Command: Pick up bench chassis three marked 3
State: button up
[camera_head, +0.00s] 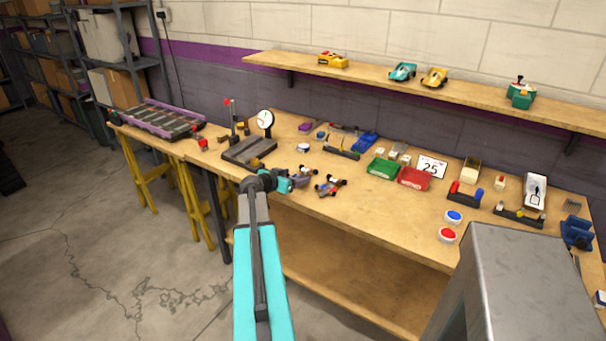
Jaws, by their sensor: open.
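My gripper (300,183) reaches over the front edge of the workbench (370,215), at the end of my teal and grey arm. It is open, small in view and partly merged with the things behind it. A small dark chassis with orange and white parts (330,187) lies on the bench just right of my gripper. Another small chassis-like thing (306,172) lies just behind my gripper and is partly hidden by it. No number 3 can be read on either one. I cannot tell whether my fingers touch anything.
A dial gauge stand (250,150) stands behind and left. A green bin (383,168), a red bin (414,178) and a card marked 25 (431,166) are to the right. A wall shelf (455,95) holds toy cars. Bare bench lies right of the chassis.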

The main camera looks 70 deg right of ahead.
jog(key=shift+x, duration=0.95)
jog(key=c, duration=0.7)
